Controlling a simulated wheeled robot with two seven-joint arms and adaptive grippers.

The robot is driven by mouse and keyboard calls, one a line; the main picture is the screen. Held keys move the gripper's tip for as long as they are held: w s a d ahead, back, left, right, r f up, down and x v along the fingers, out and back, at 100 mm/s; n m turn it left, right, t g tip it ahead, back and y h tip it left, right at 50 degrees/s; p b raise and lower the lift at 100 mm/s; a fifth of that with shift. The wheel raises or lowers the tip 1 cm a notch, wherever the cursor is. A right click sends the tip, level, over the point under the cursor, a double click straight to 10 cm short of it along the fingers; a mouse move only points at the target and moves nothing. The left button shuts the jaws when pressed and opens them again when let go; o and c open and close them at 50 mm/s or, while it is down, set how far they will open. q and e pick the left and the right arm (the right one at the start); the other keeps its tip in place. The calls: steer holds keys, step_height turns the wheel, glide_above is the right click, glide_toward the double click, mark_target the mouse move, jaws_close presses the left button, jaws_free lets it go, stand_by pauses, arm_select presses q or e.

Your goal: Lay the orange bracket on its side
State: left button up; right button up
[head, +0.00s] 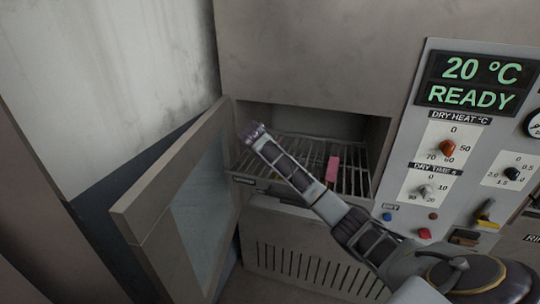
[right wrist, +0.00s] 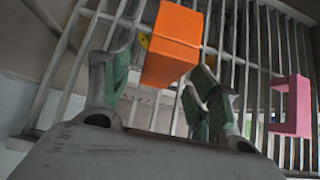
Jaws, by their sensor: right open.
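The orange bracket (right wrist: 172,45) is in the right wrist view, over the wire rack, with one flat end toward the camera. I cannot tell for sure how it stands. My right gripper (right wrist: 165,82) is open, with one finger to the left of the bracket and the other at its lower right. I cannot tell if either finger touches it. In the head view my right arm reaches into the open chamber; its fingers cannot be made out and the bracket is almost wholly hidden. My left gripper is not in view.
A pink bracket (head: 332,168) stands on the wire rack (head: 352,180), right of the orange one; it also shows in the right wrist view (right wrist: 291,105). The open door (head: 165,205) is on the left, the control panel (head: 450,140) on the right, reading 20 °C READY.

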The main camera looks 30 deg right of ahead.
steer(key=v, duration=0.9)
steer(key=shift+s+a, duration=0.1)
stand_by(0.9)
